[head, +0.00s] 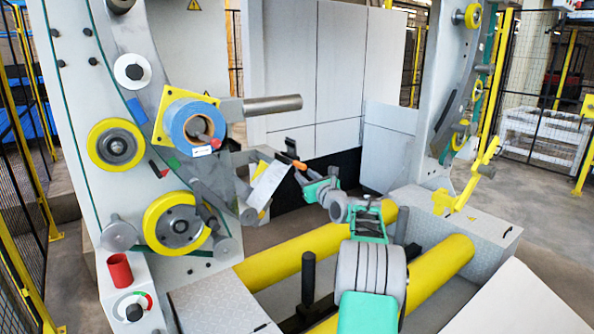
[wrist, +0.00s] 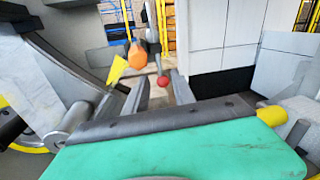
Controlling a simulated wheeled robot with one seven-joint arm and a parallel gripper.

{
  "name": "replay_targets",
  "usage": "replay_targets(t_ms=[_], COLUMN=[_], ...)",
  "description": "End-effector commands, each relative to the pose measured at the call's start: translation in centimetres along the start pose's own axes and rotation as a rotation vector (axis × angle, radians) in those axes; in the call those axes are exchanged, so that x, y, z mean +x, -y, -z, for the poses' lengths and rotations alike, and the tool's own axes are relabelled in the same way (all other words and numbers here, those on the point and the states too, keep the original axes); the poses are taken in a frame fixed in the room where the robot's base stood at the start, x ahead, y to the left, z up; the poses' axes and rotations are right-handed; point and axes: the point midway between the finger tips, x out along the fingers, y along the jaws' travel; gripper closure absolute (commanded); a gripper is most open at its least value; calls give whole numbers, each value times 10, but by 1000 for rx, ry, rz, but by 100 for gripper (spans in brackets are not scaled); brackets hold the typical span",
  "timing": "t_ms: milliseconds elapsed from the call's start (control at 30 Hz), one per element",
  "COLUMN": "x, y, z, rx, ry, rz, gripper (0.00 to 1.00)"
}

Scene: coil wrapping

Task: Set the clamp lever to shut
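I cannot tell for sure which part is the clamp lever. In the wrist view a rod with a red ball knob (wrist: 163,81) shows between the fingers of my gripper (wrist: 160,90), which stand apart. I cannot tell whether they touch the knob. An orange rounded handle (wrist: 137,55) hangs just above and left of it. In the head view my gripper (head: 304,174) is right of the left machine frame, close to an orange-tipped part (head: 299,165). Red and green marks (head: 174,163) show on that frame below the blue roll (head: 190,124).
A thick grey shaft (head: 270,104) sticks out above my gripper's area. Yellow rollers (head: 290,258) lie below. A dial (head: 133,308) and red cup (head: 119,270) are at lower left. Pale panels (head: 345,75) stand behind.

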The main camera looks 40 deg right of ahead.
Motion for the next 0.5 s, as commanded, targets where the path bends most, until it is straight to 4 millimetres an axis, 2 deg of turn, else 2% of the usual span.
replay_targets(t_ms=[333,500], x=[53,70], y=[-2,0], z=[0,0], rx=[2,0], ry=[-3,-2], rz=[-2,-1], gripper=[69,69])
